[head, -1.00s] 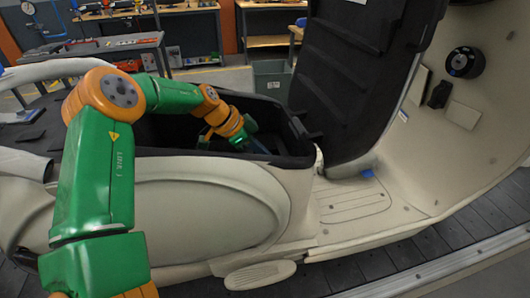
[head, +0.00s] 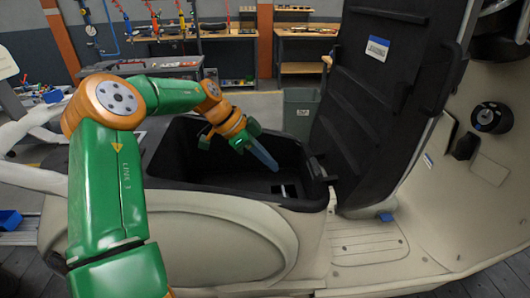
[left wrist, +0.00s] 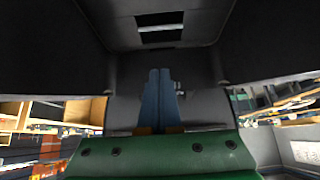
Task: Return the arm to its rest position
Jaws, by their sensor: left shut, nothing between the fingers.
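My left arm (head: 105,180), green with orange joints, comes in from the left and reaches over the open black storage compartment (head: 180,150) of a cream scooter body (head: 215,245). My left gripper (head: 274,165) points down and to the right at the compartment, its blue fingers together and empty. Whether the tips are below the rim is hard to tell. In the left wrist view the two blue fingers (left wrist: 160,75) lie side by side against the dark compartment interior. My right gripper is not in view.
The raised black lid (head: 375,90) stands just right of the compartment. The cream front shield (head: 495,170) rises at the far right. A grey bin (head: 300,112) and workbenches (head: 300,55) with tools are behind. A small blue bin (head: 10,220) is at the left edge.

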